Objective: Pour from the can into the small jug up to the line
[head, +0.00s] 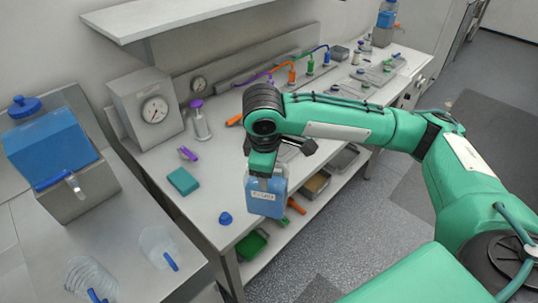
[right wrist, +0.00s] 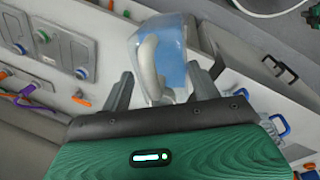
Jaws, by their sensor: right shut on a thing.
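The can (head: 266,197) is a translucent container with blue liquid and a pale label. It hangs below my right gripper (head: 266,172), beside the front edge of the bench. In the right wrist view, my right gripper (right wrist: 165,88) is shut on the can's pale handle (right wrist: 148,68), and the blue can body (right wrist: 172,50) lies beyond it. Two clear jugs with blue handles stand at the lower left: one jug (head: 157,245) looks smaller, and a ribbed-looking jug (head: 88,277) is cut by the frame's bottom. Both look empty; I cannot make out a fill line. My left gripper is out of view.
A blue cap (head: 225,218) and a teal block (head: 183,181) lie on the bench (head: 207,205). A blue tank with a tap (head: 48,145) stands on the left counter. A dial box (head: 147,105) and a purple-topped bottle (head: 200,122) stand farther back. The lower shelf holds several items.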

